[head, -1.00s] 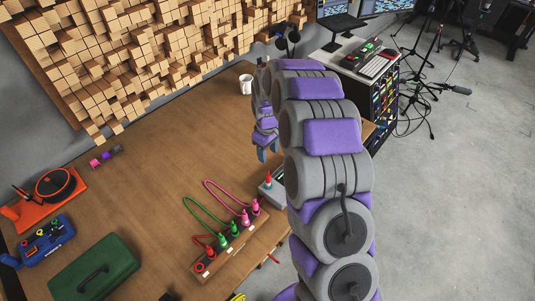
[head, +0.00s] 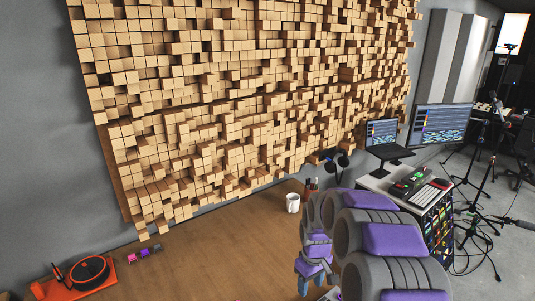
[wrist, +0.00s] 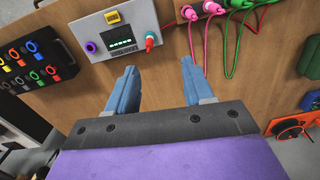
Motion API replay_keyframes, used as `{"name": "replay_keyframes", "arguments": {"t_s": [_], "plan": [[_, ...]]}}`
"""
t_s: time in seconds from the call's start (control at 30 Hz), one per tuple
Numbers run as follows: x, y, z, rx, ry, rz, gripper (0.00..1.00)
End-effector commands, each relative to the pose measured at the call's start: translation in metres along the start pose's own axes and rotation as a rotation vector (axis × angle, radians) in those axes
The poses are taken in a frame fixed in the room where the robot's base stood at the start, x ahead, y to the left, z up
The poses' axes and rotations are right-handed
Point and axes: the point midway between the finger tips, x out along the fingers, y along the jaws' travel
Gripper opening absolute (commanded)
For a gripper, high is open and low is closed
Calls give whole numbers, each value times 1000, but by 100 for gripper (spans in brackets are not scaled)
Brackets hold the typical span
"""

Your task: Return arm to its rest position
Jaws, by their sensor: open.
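My arm, purple and grey, rises at the lower right of the head view, bent over with its gripper (head: 309,277) hanging down above the wooden table (head: 220,262). In the wrist view my gripper (wrist: 157,90) has its two blue fingers spread apart with nothing between them. Beyond the fingers is a grey device (wrist: 117,40) with a small screen, a purple knob and a red-tipped plug. The fingers look apart from it.
A white mug (head: 293,203) stands on the table behind my gripper. An orange turntable (head: 88,275) sits at the left. Pink and green cables (wrist: 232,40) plug in beside the device. A wood-block panel (head: 250,95) covers the wall. A rack with a keyboard (head: 428,195) stands right.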

Motion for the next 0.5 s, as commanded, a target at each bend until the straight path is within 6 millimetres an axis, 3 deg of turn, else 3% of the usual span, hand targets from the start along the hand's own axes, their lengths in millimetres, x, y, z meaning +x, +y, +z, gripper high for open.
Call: {"name": "replay_keyframes", "arguments": {"t_s": [0.2, 0.5], "plan": [[-48, -36, 51, 82, -16, -18, 52], [-91, -84, 130, 205, -49, -27, 52]]}}
